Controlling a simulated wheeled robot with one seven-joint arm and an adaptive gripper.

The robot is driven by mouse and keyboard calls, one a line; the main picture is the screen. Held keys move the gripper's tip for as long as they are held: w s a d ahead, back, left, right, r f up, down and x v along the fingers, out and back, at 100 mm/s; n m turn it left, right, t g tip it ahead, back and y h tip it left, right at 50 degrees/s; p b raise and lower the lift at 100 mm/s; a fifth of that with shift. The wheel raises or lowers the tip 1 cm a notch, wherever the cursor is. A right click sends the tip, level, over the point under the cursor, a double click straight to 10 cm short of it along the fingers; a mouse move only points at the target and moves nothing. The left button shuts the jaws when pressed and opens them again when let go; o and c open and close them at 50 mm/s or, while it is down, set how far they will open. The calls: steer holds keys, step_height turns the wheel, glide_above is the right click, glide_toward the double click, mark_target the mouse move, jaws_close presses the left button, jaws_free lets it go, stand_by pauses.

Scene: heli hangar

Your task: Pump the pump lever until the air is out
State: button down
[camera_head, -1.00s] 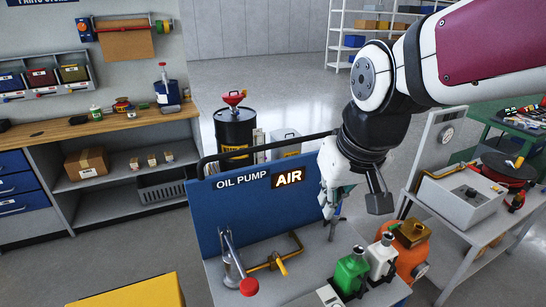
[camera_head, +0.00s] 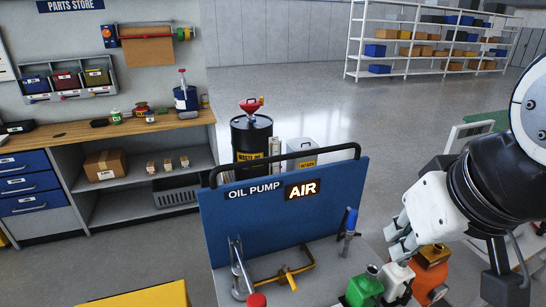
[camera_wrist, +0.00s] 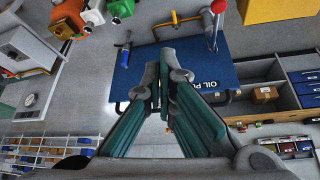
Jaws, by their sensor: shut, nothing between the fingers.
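The pump lever (camera_head: 240,267) is a grey metal handle with a red knob (camera_head: 257,300), standing on the grey cart top in front of the blue panel (camera_head: 222,232). The red knob (camera_wrist: 215,7) also shows at the top of the wrist view. My gripper (camera_head: 400,238) is to the right of the lever, well apart from it, above the bottles. In the wrist view my gripper's fingers (camera_wrist: 166,68) are together and hold nothing.
A blue-handled tool (camera_head: 349,222) stands at the panel's right edge. Green (camera_head: 364,288), white (camera_head: 397,280) and orange (camera_head: 428,278) containers crowd the right side. A yellow box (camera_head: 140,296) is at the lower left.

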step_height(320, 180, down, 17)
steer(key=b, duration=1.7)
stand_by(0.4)
stand_by(0.3)
step_height(320, 180, up, 17)
steer(key=p, duration=1)
steer(key=shift+p, duration=0.4)
